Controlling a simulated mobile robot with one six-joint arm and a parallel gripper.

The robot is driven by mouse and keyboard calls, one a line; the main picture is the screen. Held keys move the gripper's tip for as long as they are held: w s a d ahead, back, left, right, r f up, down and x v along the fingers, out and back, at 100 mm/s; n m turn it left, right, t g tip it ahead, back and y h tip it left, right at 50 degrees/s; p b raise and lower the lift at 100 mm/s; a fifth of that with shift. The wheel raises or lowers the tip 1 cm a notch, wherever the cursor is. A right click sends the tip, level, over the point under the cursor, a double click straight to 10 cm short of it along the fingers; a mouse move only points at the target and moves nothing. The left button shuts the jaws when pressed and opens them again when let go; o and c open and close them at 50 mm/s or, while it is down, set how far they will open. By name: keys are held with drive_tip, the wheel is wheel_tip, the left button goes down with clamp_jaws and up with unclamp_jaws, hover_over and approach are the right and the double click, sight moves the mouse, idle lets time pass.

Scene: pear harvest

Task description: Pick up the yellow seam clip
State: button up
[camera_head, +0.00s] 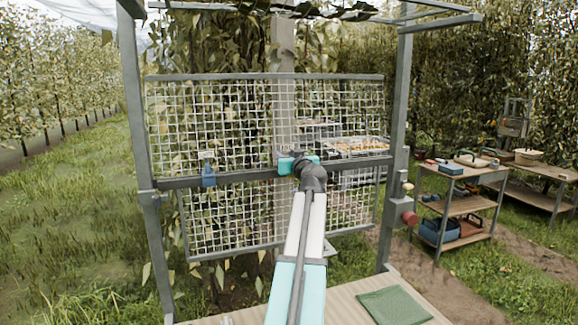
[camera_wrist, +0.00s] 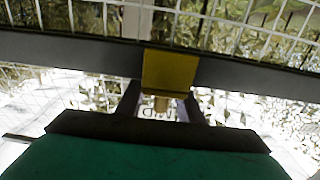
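I cannot tell whether the fingertips touch the yellow block. In the head view my teal gripper body (camera_head: 303,165) is at the bar, and I cannot make out the yellow clip there.
A blue clip-like piece (camera_head: 208,175) hangs on the bar to the left. Wire mesh (camera_head: 225,115) lies behind the bar within a grey frame. A red knob (camera_head: 410,218) is on the right post. A green cloth (camera_head: 393,306) lies on the board below. A cart (camera_head: 458,205) stands right.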

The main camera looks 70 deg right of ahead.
idle(0.3)
clamp_jaws()
drive_tip(key=shift+r, duration=0.1)
drive_tip(key=s+a+r+b, duration=0.4)
drive_tip(key=s+a+b, duration=0.2)
drive_tip(key=s+a, duration=0.5)
drive_tip(key=shift+a+r, duration=0.35)
drive_tip(key=shift+r, duration=0.05)
idle(0.6)
idle(0.4)
